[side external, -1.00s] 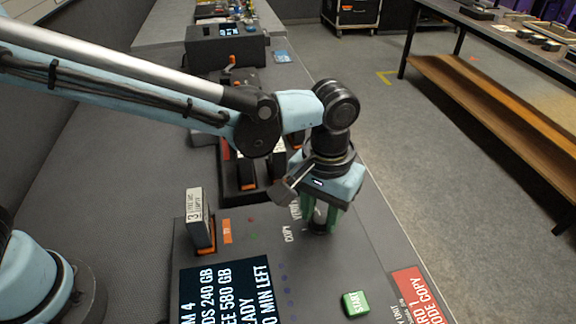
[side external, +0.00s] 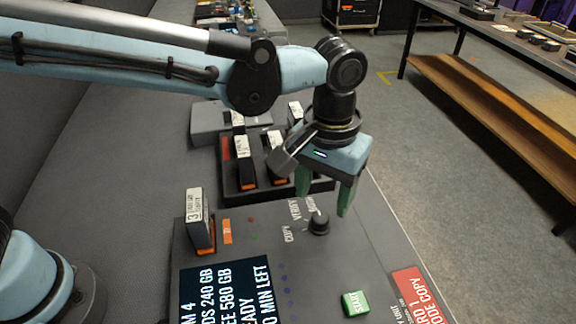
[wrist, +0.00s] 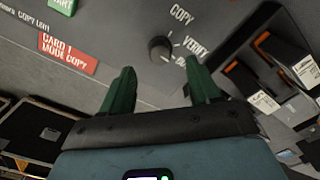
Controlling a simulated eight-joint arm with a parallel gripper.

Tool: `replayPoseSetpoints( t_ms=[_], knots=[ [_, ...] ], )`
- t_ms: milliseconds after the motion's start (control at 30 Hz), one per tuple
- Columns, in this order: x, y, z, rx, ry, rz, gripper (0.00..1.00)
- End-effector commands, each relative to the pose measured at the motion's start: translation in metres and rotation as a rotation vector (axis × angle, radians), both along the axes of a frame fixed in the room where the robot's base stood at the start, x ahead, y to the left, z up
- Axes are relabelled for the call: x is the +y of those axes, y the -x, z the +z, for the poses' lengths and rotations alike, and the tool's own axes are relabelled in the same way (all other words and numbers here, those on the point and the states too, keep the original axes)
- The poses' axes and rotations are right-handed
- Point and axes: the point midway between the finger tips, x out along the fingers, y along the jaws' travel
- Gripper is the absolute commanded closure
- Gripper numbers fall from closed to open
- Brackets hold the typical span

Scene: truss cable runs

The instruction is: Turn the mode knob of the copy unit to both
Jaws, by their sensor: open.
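The copy unit (side external: 262,262) is a grey panel with a round black mode knob (side external: 319,222) near its right edge. The labels COPY, VERIFY and a third, partly covered one fan out beside the knob. The knob also shows in the wrist view (wrist: 160,48), just beyond my fingertips. Small white marks lie around it, but I cannot tell for certain which label its pointer faces. My gripper (side external: 325,192) is open and empty, raised above the knob and apart from it. Its two green fingers also show in the wrist view (wrist: 159,76).
A green START button (side external: 355,304) and a red label (side external: 420,296) lie on the panel's near right. A lit screen (side external: 228,294) and an upright card marked 3 (side external: 199,216) are on the left. A black dock (side external: 235,190) holding several cards stands behind.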

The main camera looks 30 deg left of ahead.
Motion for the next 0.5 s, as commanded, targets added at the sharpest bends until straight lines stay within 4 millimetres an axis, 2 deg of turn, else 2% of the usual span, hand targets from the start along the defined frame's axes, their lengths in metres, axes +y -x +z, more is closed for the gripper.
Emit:
replayPoseSetpoints(
  t_ms=[200, 500],
  knots=[
    [0.000, 0.000, 0.040, 0.000, 0.000, 0.000, 0.38],
    [0.000, 0.000, 0.069, 0.000, 0.000, -0.001, 0.38]
  ],
)
